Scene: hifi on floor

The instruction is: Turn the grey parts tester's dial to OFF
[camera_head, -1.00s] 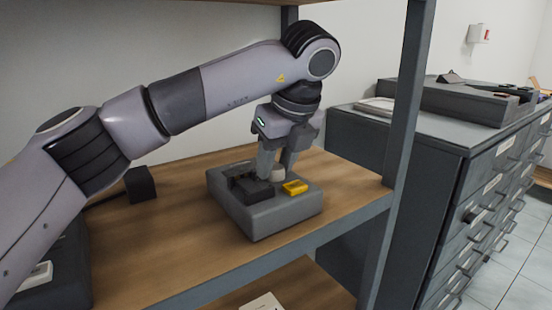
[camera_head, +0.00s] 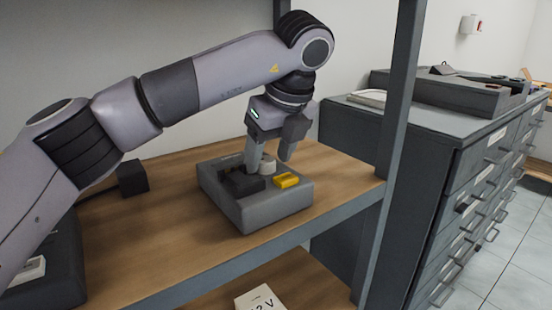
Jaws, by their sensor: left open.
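The grey parts tester (camera_head: 262,209) sits on the wooden shelf, with a black socket block (camera_head: 240,183) and a yellow part (camera_head: 286,180) on its top. Its pale round dial (camera_head: 267,166) stands toward the back of the top, partly hidden. My left gripper (camera_head: 269,163) points down over the tester with its fingers apart. One finger is left of the dial and the other is right of it and a little higher. I cannot tell whether a finger touches the dial. The dial's markings are too small to read. My right gripper is not in view.
A small black box (camera_head: 132,177) with a cable stands at the back left of the shelf (camera_head: 170,240). A dark device (camera_head: 45,262) is at the left front. A grey shelf post (camera_head: 396,110) rises right of the tester, with drawer cabinets (camera_head: 440,170) beyond.

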